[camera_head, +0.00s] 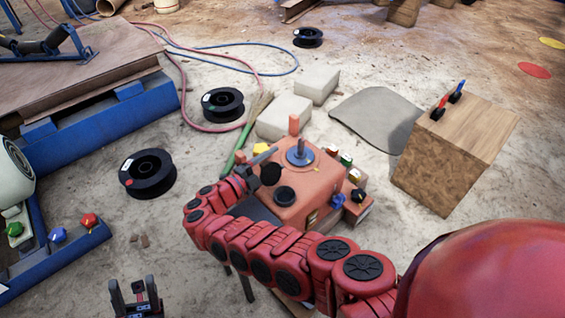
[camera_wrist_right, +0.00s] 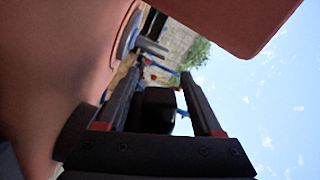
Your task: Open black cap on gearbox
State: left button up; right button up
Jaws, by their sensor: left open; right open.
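The orange-red gearbox (camera_head: 312,206) stands in the middle of the head view. My right arm reaches across from the lower right. In the right wrist view my right gripper (camera_wrist_right: 163,100) is open, with a black block-like piece (camera_wrist_right: 154,108) between its fingers; contact is unclear. My left gripper (camera_head: 135,300) is open and empty at the lower left, away from the gearbox.
A metal shaft (camera_head: 299,150) stands on the gearbox top. Small coloured fittings (camera_head: 346,159) line its right side. A wooden box (camera_head: 452,150) stands at the right, pale blocks (camera_head: 284,116) behind. Black spools (camera_head: 148,174) and hoses lie at the left on sandy ground.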

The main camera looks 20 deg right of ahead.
grip_shut()
dwell(0.4)
dwell(1.1)
